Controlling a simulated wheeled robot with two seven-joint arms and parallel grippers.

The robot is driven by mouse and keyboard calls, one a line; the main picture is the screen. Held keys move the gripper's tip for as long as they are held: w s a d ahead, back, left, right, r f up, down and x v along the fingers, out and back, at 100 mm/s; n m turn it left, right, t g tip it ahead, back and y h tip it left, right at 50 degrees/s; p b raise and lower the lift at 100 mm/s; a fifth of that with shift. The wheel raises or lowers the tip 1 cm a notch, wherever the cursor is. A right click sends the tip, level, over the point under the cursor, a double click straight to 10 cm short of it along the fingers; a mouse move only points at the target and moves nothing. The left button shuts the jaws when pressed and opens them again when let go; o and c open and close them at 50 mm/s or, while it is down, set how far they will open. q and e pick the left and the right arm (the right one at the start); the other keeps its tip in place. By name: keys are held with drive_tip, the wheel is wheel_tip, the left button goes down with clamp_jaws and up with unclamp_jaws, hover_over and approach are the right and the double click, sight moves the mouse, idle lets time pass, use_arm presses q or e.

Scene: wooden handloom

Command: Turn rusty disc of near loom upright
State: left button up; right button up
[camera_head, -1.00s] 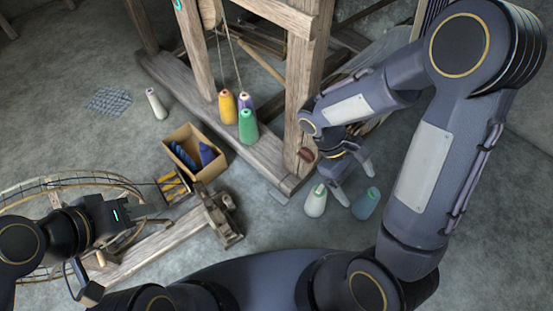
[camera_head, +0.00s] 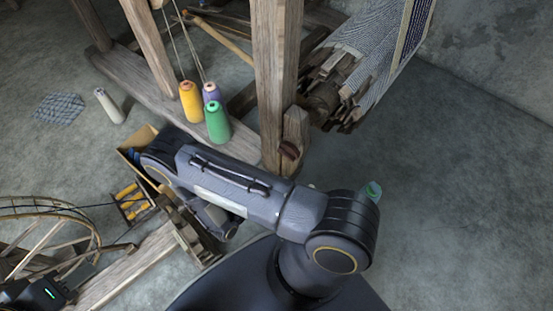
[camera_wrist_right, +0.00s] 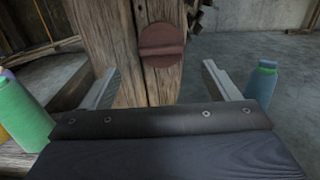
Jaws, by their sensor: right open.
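The rusty disc (camera_head: 289,149) is on the near post (camera_head: 296,128) of the loom. In the right wrist view the disc (camera_wrist_right: 161,40) faces me, and its raised bar lies nearly level across it. My right gripper (camera_wrist_right: 160,68) is open and empty, its fingers spread to either side and short of the disc. In the head view my right arm crosses in front and I cannot make out its fingers. My left gripper (camera_head: 38,294) is at the bottom left corner, its fingers not clearly visible.
Yellow (camera_head: 190,102), purple and green (camera_head: 217,122) cones stand on the loom's base beam. A teal cone (camera_wrist_right: 262,84) stands right of the post. A cardboard box (camera_head: 135,146) is partly behind my right arm. A spoked wheel (camera_head: 45,235) is at left.

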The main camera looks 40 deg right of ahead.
sight(288, 153)
drive_tip(key=b+x, duration=0.1)
drive_tip(key=x, duration=0.5)
drive_tip(key=shift+d, duration=0.15)
drive_tip(key=c, duration=1)
